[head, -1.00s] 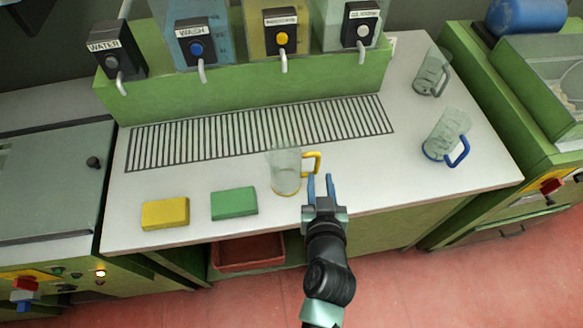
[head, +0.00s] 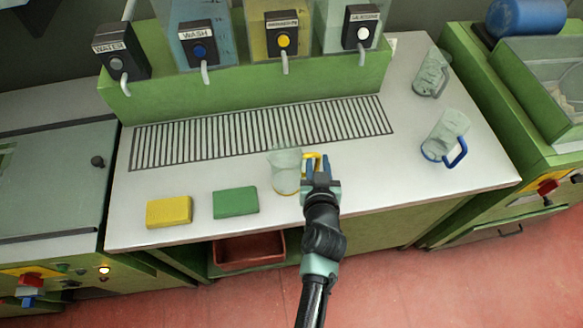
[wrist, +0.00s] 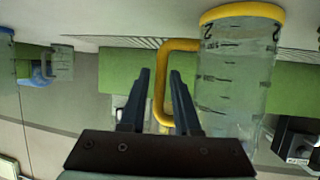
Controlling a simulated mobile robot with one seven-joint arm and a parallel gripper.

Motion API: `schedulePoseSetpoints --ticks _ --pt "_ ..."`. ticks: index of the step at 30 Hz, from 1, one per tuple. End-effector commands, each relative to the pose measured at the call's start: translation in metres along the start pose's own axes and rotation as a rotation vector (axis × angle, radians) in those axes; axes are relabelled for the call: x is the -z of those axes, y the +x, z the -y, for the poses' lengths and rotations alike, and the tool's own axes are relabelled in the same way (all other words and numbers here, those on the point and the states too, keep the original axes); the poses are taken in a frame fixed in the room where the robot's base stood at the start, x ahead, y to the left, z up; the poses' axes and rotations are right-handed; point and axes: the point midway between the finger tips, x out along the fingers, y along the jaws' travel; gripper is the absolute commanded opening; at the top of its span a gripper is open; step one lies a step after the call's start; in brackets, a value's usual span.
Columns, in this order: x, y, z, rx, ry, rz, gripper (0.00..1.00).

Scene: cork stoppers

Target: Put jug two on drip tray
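Jug two (head: 285,180) is a clear jug with a yellow handle and yellow base ring, standing upright on the white counter in front of the drip tray. In the wrist view, which looks upside down, jug two (wrist: 238,75) shows a "2" and measuring marks. The drip tray (head: 260,133) is a long dark slotted grille and is empty. My gripper (head: 319,168) is at the handle side of the jug. In the wrist view, the fingers of my gripper (wrist: 162,78) are apart, with the yellow handle seen between them. Whether they touch it I cannot tell.
A green sponge (head: 236,202) and a yellow sponge (head: 169,211) lie left of the jug. A blue-handled jug (head: 444,138) and a grey-handled jug (head: 431,73) stand at the right. Labelled dispensers with taps, such as the wash dispenser (head: 199,45), overhang the tray's back.

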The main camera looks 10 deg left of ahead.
Motion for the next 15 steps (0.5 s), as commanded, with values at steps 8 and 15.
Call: schedulePoseSetpoints --ticks 8,15 --pt "0.0002 -0.0003 0.0001 0.0 0.0 0.0 0.0" --pt "0.0003 -0.0004 0.0 0.0 0.0 0.0 0.0"
